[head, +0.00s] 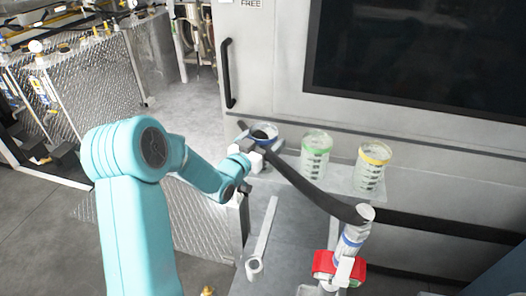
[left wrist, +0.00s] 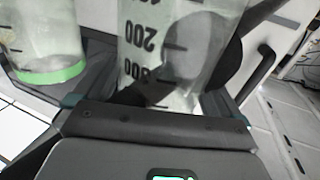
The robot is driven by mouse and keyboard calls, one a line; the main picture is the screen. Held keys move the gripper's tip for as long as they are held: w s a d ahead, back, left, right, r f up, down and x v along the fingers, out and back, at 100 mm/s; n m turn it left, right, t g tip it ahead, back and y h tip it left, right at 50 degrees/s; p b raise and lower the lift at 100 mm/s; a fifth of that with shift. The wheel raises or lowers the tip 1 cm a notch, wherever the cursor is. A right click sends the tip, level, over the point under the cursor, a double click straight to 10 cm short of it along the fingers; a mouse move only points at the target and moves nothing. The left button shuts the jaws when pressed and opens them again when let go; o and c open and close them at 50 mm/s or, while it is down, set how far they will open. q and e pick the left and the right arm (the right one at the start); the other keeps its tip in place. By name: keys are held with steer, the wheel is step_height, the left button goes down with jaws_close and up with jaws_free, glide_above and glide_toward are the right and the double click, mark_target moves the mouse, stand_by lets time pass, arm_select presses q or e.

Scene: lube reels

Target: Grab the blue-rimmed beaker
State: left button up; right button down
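The blue-rimmed beaker (head: 264,131) stands on the grey ledge beside the machine, left of a green-rimmed beaker (head: 315,150) and a yellow-rimmed one (head: 371,165). My left gripper (head: 259,143) is at this beaker, its dark fingers spread to either side; the gripper hides the beaker's lower part. In the left wrist view, a clear beaker wall with upside-down black marks (left wrist: 172,50) fills the space between the fingers (left wrist: 178,75). A gap shows at the left finger; contact at the right finger is unclear. My right gripper is out of view.
A black bar runs from near the left gripper to a fitting with a red part (head: 325,265) in front. A grey ledge (head: 340,186) carries the beakers. A black vertical handle (head: 227,72) is on the machine behind. Open floor lies at left.

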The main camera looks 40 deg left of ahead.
arm_select(q)
steer(key=shift+w+f, duration=0.1)
steer(key=shift+f, duration=0.05)
steer(key=c, duration=0.7)
